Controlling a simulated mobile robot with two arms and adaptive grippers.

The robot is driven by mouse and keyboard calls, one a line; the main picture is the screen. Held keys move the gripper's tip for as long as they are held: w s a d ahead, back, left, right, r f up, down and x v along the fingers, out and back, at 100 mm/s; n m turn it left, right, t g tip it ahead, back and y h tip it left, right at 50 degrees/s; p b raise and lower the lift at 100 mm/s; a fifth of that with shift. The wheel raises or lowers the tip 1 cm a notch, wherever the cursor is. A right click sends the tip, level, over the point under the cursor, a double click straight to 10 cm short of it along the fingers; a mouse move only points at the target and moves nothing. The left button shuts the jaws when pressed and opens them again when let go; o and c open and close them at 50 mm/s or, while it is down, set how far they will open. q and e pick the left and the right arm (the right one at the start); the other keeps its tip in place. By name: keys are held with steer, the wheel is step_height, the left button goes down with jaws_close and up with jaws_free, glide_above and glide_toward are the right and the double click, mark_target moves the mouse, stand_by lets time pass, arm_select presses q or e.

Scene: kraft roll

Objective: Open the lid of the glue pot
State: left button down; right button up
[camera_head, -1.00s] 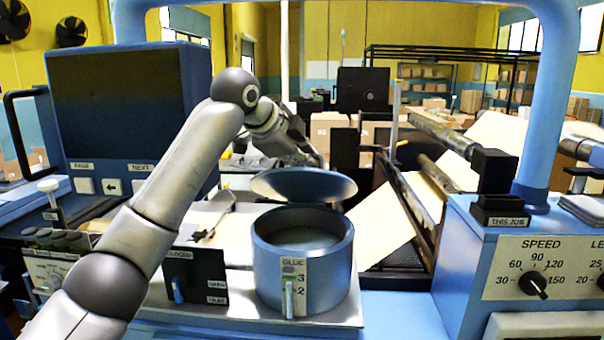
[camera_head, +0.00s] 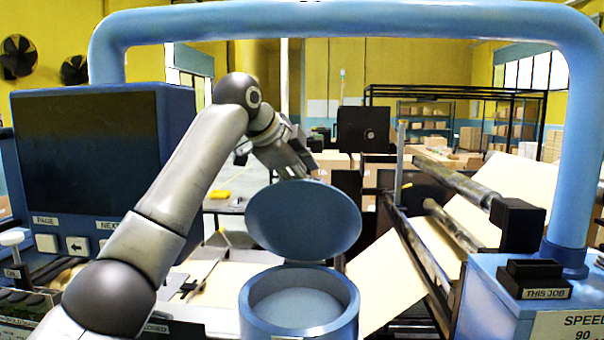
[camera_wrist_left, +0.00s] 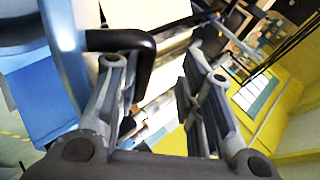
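The blue glue pot (camera_head: 252,318) stands at the lower middle of the head view, with its mouth uncovered and pale contents inside. Its round blue lid (camera_head: 304,222) stands tilted steeply up at the pot's back, its underside facing me. My left gripper (camera_head: 300,170) is behind the lid's upper edge, and the lid partly hides its tips; I cannot tell whether they touch it. In the left wrist view my left gripper (camera_wrist_left: 160,95) has its fingers apart. A black curved bar (camera_wrist_left: 140,45) shows beside the left finger. My right gripper is not in view.
A blue arch (camera_head: 330,18) spans the machine above. A dark screen (camera_head: 85,150) stands at left. Rollers (camera_head: 455,180) and a kraft sheet (camera_head: 385,285) are at right. A "THIS JOB" block (camera_head: 537,280) sits at the lower right.

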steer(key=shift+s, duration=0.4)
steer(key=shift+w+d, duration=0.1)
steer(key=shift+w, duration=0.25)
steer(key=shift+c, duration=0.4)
